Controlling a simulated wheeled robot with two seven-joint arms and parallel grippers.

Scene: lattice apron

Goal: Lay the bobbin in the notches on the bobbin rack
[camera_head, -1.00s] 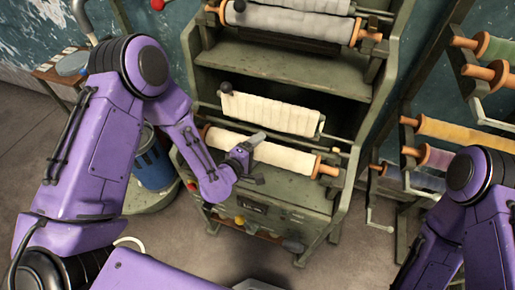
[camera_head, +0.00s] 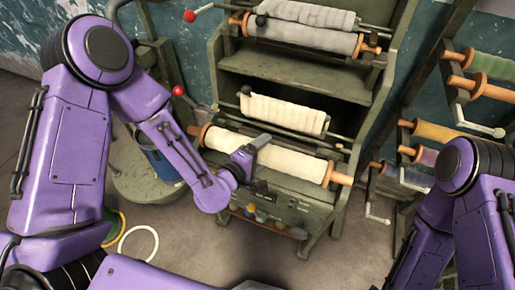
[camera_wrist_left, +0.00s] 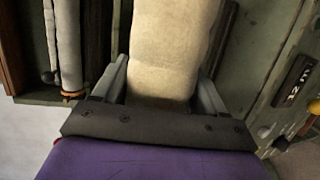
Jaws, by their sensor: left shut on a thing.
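The bobbin (camera_head: 290,160), a cream roll with orange ends, lies across the front of the green wooden frame in the head view. My left gripper (camera_head: 258,146) is shut on it near its middle. In the left wrist view the cream roll (camera_wrist_left: 172,50) runs between the two grey fingers. The bobbin looks held just in front of the frame; whether it touches is unclear. A stand on the right that looks like the bobbin rack (camera_head: 402,195) carries several coloured bobbins; I cannot make out its notches or any free place. My right gripper is out of view.
The green frame (camera_head: 300,95) holds more pale rolls on its upper levels. A crank handle (camera_head: 378,213) sticks out low from the right stand. A blue bin (camera_head: 160,165) stands behind my left arm. A white hoop (camera_head: 138,243) lies on the floor at left.

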